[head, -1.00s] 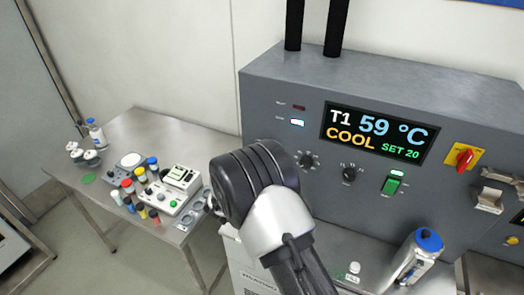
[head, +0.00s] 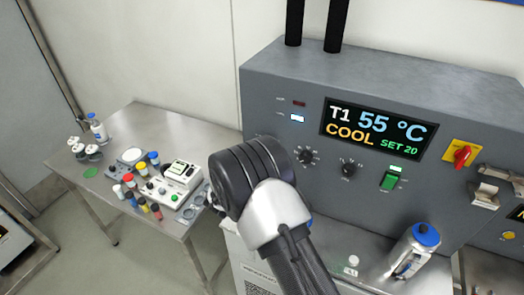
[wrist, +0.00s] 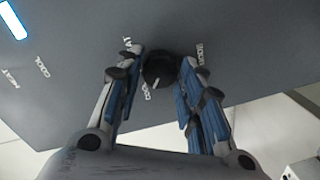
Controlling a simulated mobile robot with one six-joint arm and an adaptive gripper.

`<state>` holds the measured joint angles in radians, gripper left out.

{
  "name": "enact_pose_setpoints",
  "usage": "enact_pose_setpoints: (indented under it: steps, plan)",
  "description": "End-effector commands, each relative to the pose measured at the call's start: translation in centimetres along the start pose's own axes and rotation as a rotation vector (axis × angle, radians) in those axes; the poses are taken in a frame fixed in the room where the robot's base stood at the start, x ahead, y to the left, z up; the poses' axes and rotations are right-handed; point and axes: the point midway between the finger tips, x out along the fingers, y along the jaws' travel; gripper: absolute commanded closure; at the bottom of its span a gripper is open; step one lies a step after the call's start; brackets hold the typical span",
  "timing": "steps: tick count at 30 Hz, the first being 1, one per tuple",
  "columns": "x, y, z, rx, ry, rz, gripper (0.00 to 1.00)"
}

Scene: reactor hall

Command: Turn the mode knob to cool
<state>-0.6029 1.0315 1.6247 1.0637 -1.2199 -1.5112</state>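The black mode knob (wrist: 158,68) shows in the wrist view on the grey panel, with its white pointer mark turned towards the COOL label (wrist: 146,90). HEAT and MODE labels stand around it. My gripper (wrist: 160,75) has one blue-padded finger on each side of the knob and appears shut on it; the contact is hard to see. In the head view my arm hides the knob and the fingertips. The panel display (head: 374,129) reads T1 55 °C, COOL, SET 20. The small cool lamp (head: 297,118) is lit and the red one above it is dark.
To the right are two other knobs (head: 307,157), a green switch (head: 391,180) and a red rotary switch (head: 462,156). A blue-capped canister (head: 417,250) stands below the panel. A steel table (head: 135,120) with bottles, coloured vials and a device is at left.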

Motion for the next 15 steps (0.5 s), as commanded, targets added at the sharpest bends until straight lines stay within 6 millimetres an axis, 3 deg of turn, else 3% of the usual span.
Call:
enact_pose_setpoints:
  steps: [6, 15]
  plan:
    - [0.01, 0.02, -0.01, 0.001, 0.0, 0.0, 0.48]
    - [-0.03, 0.03, -0.06, 0.002, 0.001, 0.0, 0.47]
